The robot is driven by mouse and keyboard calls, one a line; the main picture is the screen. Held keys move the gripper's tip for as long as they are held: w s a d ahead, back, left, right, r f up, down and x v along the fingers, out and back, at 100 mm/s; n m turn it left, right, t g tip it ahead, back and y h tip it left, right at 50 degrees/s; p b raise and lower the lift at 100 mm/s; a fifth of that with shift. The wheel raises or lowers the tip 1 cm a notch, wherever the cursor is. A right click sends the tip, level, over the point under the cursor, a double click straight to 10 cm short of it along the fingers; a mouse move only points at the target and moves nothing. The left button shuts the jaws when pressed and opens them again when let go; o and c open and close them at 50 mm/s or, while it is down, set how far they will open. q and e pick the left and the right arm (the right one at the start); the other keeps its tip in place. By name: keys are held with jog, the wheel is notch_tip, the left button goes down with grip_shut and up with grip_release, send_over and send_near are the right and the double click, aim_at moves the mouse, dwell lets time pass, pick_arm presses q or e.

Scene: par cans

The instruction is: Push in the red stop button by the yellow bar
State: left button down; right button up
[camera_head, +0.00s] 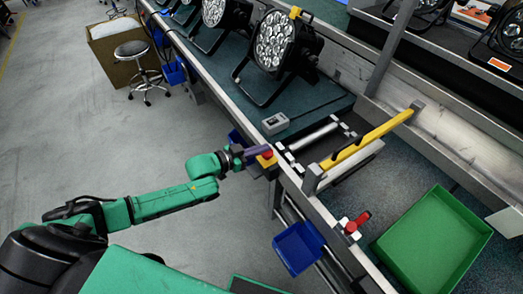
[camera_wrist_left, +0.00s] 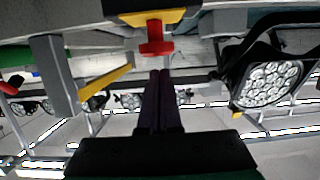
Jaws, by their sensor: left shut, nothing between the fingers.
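The red stop button (camera_head: 267,153) sits on a small yellow box (camera_head: 268,161) at the near edge of the workbench, left of the yellow bar (camera_head: 370,138). My left gripper (camera_head: 262,150) is shut and empty, its dark fingers right at the button in the head view. In the left wrist view the red button (camera_wrist_left: 155,42) hangs below its yellow base (camera_wrist_left: 152,17), just above the fingertips of my left gripper (camera_wrist_left: 160,73). I cannot tell whether they touch. The yellow bar (camera_wrist_left: 106,79) shows to the left there. My right gripper is not in view.
A grey box (camera_head: 275,123) stands on the bench behind the button. A par can (camera_head: 274,42) stands further back. A blue bin (camera_head: 299,247) hangs on the bench front. A green bin (camera_head: 432,243) and a red handle (camera_head: 361,218) are to the right.

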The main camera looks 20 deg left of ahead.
pick_arm(q)
jog(key=shift+f, duration=0.45)
